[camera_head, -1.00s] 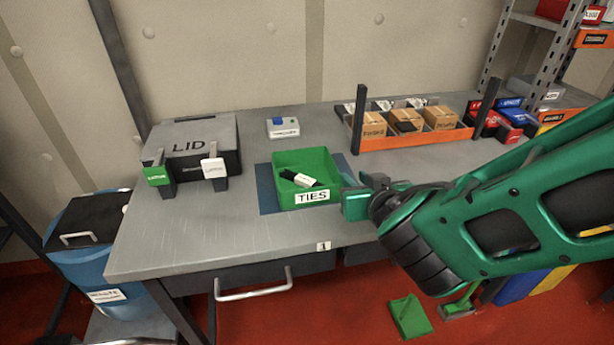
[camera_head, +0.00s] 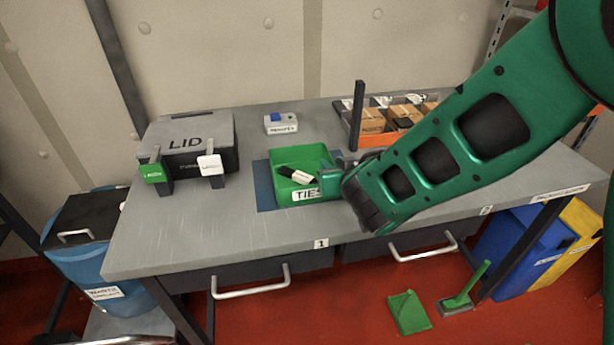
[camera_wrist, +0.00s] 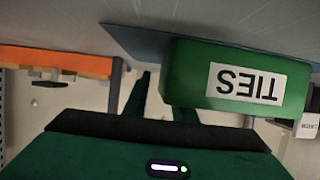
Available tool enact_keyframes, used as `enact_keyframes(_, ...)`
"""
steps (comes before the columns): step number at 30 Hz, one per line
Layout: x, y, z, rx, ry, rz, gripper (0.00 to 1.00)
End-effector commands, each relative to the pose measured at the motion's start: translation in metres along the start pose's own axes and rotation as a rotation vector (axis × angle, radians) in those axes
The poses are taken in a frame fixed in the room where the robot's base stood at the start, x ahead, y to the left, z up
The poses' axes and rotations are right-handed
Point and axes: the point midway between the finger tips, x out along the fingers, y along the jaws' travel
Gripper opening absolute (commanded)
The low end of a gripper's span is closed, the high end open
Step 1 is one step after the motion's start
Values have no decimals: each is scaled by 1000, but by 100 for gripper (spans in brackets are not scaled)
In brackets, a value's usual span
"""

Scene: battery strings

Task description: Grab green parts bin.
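The green parts bin (camera_head: 305,160), labelled TIES, sits on a blue mat (camera_head: 264,190) on the bench. It holds a black item with a white label (camera_head: 298,175). In the wrist view the bin (camera_wrist: 180,80) appears upside down, close in front of my fingers. My gripper (camera_head: 328,180) is at the bin's right side and hides part of that wall and label. In the wrist view the fingers are spread; one is outside the bin's side and the other is partly hidden behind the bin. I cannot tell whether they touch it.
A dark box marked LID (camera_head: 190,135) stands left of the bin. A small grey box with a blue top (camera_head: 281,124) is behind it. An orange-fronted rack with cartons (camera_head: 372,130) stands at the back right, behind my arm. The bench front (camera_head: 220,235) is clear.

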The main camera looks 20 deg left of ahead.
Motion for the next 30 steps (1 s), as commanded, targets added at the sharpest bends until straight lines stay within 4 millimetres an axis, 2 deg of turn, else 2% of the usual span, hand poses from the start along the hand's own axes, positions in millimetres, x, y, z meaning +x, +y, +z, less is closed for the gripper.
enact_keyframes(3,10,0,0,-1,0,0,24)
enact_keyframes(11,12,0,0,0,0,-1,24)
enact_keyframes(14,12,0,0,0,0,-1,3)
enact_keyframes(15,12,0,0,0,0,0,0)
enact_keyframes(30,10,1,-6,2,2,1,0)
